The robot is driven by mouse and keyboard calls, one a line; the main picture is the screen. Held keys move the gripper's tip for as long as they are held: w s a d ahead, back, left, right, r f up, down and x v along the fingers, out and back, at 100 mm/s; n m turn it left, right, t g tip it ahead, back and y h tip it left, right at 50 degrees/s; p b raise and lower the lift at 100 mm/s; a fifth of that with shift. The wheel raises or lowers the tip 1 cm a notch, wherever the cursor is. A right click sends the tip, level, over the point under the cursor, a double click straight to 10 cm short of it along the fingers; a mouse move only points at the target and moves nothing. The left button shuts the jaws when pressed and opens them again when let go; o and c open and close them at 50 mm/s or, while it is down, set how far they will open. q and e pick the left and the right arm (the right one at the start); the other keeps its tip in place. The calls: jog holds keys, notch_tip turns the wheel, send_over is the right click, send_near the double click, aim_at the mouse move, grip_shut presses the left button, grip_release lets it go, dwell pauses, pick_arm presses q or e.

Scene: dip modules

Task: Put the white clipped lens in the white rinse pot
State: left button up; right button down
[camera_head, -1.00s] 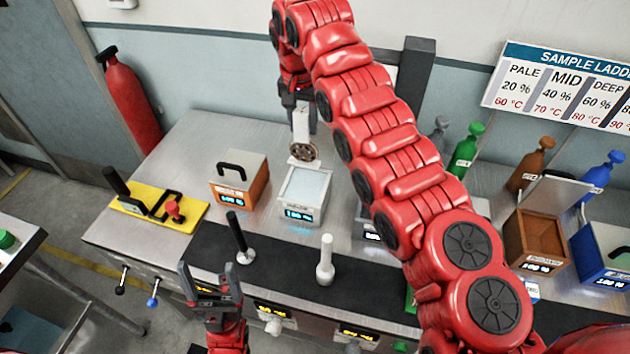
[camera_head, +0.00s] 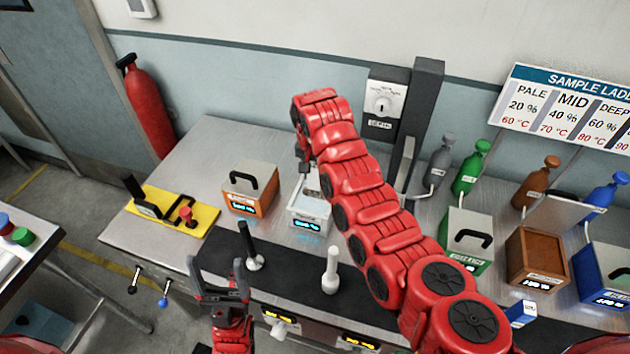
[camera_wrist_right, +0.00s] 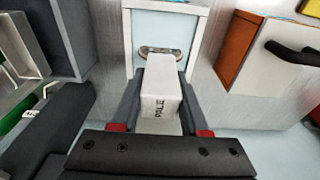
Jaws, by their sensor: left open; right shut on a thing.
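The white rinse pot (camera_head: 309,219) stands on the bench, its digital display facing front. My right gripper (camera_head: 306,168) is above it, shut on the white clip labelled PALE (camera_wrist_right: 160,100). The clip points down and its round lens (camera_wrist_right: 160,52) shows within the pot's rim (camera_wrist_right: 197,35) in the wrist view. My left gripper (camera_head: 221,292) is open and empty at the bench's front edge.
An orange pot (camera_head: 249,190) with a black-handled lid stands left of the white pot. A yellow plate (camera_head: 172,213) is farther left. Black-knobbed (camera_head: 250,246) and white (camera_head: 331,270) posts stand in front. Green (camera_head: 465,237) and brown (camera_head: 537,252) pots are at right.

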aim_at(315, 185)
notch_tip(315, 185, down, 4)
jog(key=shift+r+p, duration=0.1)
jog(key=shift+p, duration=0.65)
jog(key=shift+f, duration=0.25)
jog(key=shift+f+b, duration=0.25)
jog(key=shift+b, duration=0.1)
jog(key=shift+c, duration=2.1)
grip_release()
jog(key=shift+r, duration=0.15)
